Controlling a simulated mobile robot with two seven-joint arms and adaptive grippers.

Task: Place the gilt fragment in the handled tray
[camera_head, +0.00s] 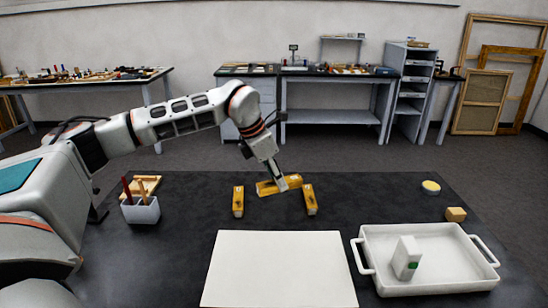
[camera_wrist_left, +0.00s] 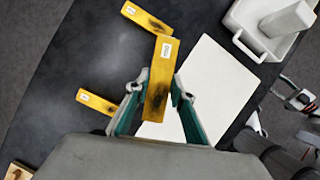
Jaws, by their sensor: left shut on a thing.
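Three gilt fragments with small white labels are at the dark table's middle. My left gripper (camera_head: 281,186) is shut on the middle gilt fragment (camera_head: 266,188). In the left wrist view its fingers (camera_wrist_left: 158,98) grip both sides of this fragment (camera_wrist_left: 160,72). Whether it touches the table is unclear. Another fragment (camera_head: 238,203) lies to its left and a third (camera_head: 310,201) to its right. The white handled tray (camera_head: 376,241) is at the front right, holding a white block with a green mark (camera_head: 406,257).
A white sheet (camera_head: 280,270) lies between the fragments and the table's front, left of the tray. A pen cup (camera_head: 141,210) stands at the left. A round yellow-topped item (camera_head: 431,187) and a small tan block (camera_head: 456,214) sit behind the tray.

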